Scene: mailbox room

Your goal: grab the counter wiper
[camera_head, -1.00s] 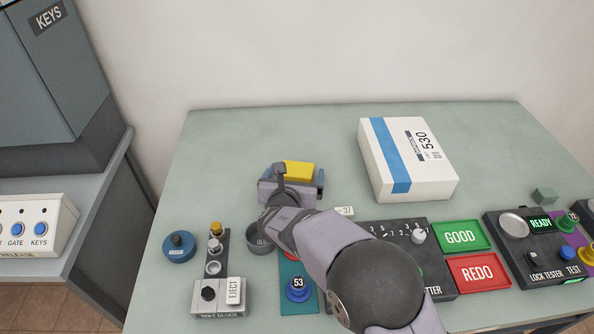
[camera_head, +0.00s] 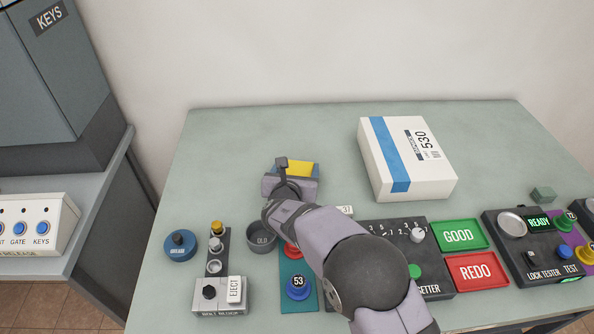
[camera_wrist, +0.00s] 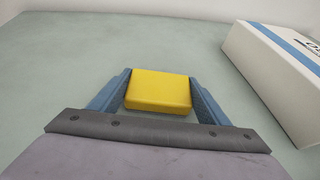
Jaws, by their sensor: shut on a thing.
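The counter wiper looks to be the yellow block (camera_wrist: 158,88), which sits between the two blue fingers of my gripper (camera_wrist: 159,92) in the wrist view. In the head view the yellow block (camera_head: 302,168) shows just beyond my gripper (camera_head: 296,172), at the back left of the counter. My gripper is shut on it. The block's lower part is hidden, so I cannot tell whether it rests on the counter or is raised.
A white box marked 530 (camera_head: 425,150) stands to the right on the counter (camera_head: 250,130). A blue round grease pot (camera_head: 180,246), a grey OLD cup (camera_head: 261,241), a bolt block device (camera_head: 217,285), and the GOOD (camera_head: 459,236) and REDO (camera_head: 477,273) trays lie nearer. The back left is clear.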

